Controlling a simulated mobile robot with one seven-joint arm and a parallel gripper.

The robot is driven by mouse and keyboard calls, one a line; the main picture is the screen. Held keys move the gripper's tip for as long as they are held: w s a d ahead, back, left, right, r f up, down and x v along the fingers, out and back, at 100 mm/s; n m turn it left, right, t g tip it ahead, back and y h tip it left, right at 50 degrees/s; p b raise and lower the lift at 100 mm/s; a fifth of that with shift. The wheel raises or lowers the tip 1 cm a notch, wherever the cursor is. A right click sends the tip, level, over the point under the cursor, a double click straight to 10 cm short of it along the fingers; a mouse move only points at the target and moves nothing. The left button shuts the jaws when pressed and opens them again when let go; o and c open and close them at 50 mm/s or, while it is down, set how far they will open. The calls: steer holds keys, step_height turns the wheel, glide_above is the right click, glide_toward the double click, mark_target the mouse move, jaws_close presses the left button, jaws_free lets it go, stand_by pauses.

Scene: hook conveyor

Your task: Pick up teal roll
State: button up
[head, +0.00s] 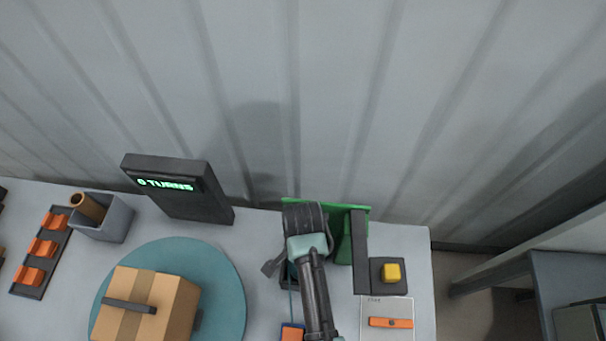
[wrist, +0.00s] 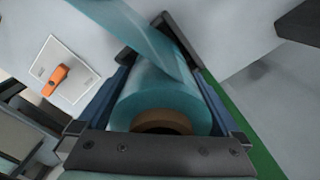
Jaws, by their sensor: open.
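The teal roll (wrist: 150,95) fills the middle of the wrist view, with a brown core at its near end. A strip of teal film runs from it toward the upper left. My gripper (wrist: 158,45) is open, with its blue fingers along both sides of the roll and dark tips near its far end. I cannot tell whether the fingers touch it. In the head view my gripper (head: 292,268) is over the right part of the table, mostly hidden by my arm; the roll cannot be clearly made out there.
A green stand (head: 347,250) and dark upright bar (head: 360,255) stand close to my gripper. A yellow button (head: 392,272) and card with an orange piece (head: 390,322) are to the right. A cardboard box (head: 165,300) sits on a teal turntable (head: 225,275), left, before a display (head: 180,188).

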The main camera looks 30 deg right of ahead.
steer(key=shift+f, duration=0.15)
jaws_close()
steer(key=shift+w, duration=0.1)
stand_by(0.3)
steer(key=shift+r, duration=0.2)
